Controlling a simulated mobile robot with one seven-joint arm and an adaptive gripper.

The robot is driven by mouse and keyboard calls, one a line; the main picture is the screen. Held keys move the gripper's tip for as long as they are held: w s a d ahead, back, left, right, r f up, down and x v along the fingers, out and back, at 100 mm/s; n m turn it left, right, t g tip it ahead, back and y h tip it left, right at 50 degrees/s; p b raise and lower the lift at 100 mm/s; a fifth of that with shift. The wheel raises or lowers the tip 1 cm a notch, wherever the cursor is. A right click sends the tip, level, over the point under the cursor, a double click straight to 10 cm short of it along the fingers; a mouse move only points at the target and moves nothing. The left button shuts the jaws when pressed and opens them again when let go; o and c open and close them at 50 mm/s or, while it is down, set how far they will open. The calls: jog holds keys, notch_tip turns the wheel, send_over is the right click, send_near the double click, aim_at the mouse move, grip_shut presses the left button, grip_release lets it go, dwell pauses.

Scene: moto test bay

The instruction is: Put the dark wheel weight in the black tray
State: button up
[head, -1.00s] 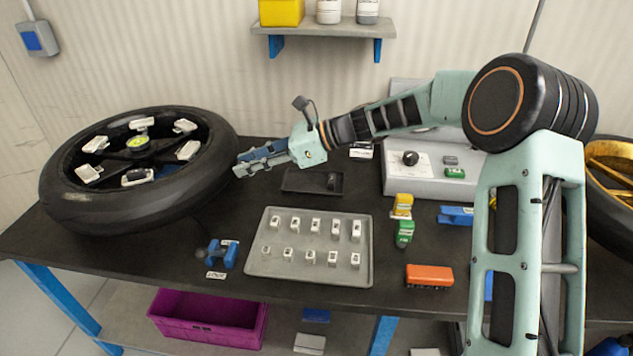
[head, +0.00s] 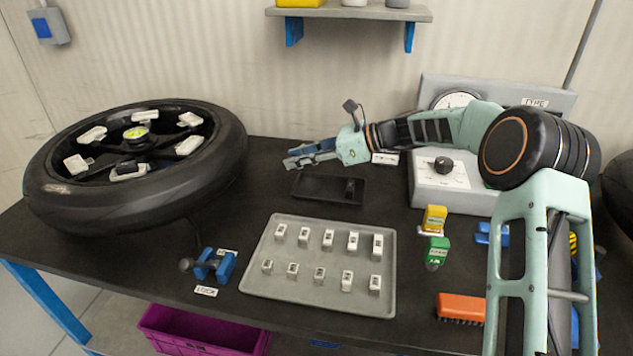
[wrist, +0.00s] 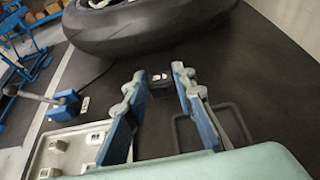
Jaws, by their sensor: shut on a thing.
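My gripper (head: 291,160) is raised above the bench, with its fingertips pointing left near the rear left end of the black tray (head: 312,198). In the wrist view, my gripper (wrist: 158,74) is shut on the dark wheel weight (wrist: 160,83), a small dark block with pale marks between the blue fingers. In the head view the weight is too small to make out. The black tray is shallow and lies flat; its rim also shows in the wrist view, right of the fingers. A dark shape in its right part is unclear.
A large tyred wheel (head: 205,178) with several pale weights lies left. A grey tray (head: 320,290) of small white blocks stands in front. Blue clamp (head: 212,265), yellow and green blocks (head: 436,235), orange brush (head: 461,307) and dial unit (head: 450,195) surround it.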

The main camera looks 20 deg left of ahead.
jog(key=b, duration=0.1)
send_over(315, 188)
notch_tip(315, 188, down, 6)
jog(key=shift+f, duration=0.2)
notch_tip(315, 188, down, 3)
jog(key=shift+f+b, duration=0.1)
jog(key=shift+b, duration=0.25)
jog(key=o, duration=0.9)
jog(key=shift+o, duration=0.2)
